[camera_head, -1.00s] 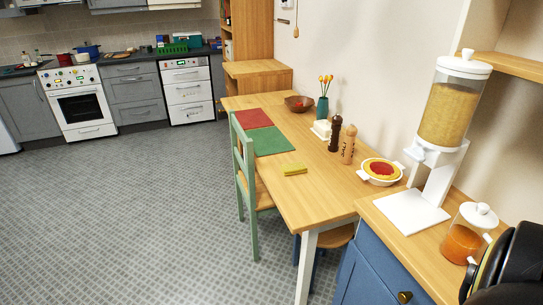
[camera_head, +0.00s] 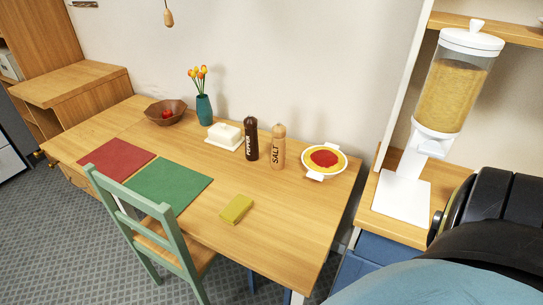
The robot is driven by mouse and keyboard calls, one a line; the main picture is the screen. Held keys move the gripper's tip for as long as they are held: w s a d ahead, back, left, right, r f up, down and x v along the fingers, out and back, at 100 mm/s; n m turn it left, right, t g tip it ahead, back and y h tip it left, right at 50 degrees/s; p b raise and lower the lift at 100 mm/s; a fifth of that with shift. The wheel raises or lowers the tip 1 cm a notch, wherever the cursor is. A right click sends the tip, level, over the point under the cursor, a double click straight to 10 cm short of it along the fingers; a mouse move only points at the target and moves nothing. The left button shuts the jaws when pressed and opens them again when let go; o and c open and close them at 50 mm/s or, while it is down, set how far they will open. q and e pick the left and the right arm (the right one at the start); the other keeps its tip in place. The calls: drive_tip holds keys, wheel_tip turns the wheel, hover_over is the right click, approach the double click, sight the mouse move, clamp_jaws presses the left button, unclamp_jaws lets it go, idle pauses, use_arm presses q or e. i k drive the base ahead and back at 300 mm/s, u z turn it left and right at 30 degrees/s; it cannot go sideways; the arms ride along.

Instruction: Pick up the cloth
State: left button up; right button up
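A small folded yellow-green cloth (camera_head: 236,209) lies flat on the wooden table (camera_head: 285,235), to the right of the green placemat and towards the near edge. Nothing rests on the cloth. Neither of my grippers shows in view. A dark, rounded part with a blue-grey part below it, likely my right arm, fills the lower right corner.
A green chair (camera_head: 166,224) stands at the table's near side. Behind the cloth are a pepper mill (camera_head: 251,140), salt mill (camera_head: 278,148), butter dish (camera_head: 225,135), vase (camera_head: 204,110) and white-handled dish (camera_head: 324,159). A cereal dispenser (camera_head: 448,97) stands at right. Table around the cloth is bare.

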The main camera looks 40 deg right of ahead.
sight(238, 208)
drive_tip(key=z, duration=0.95)
drive_tip(key=i, duration=0.85)
drive_tip(key=z, duration=0.75)
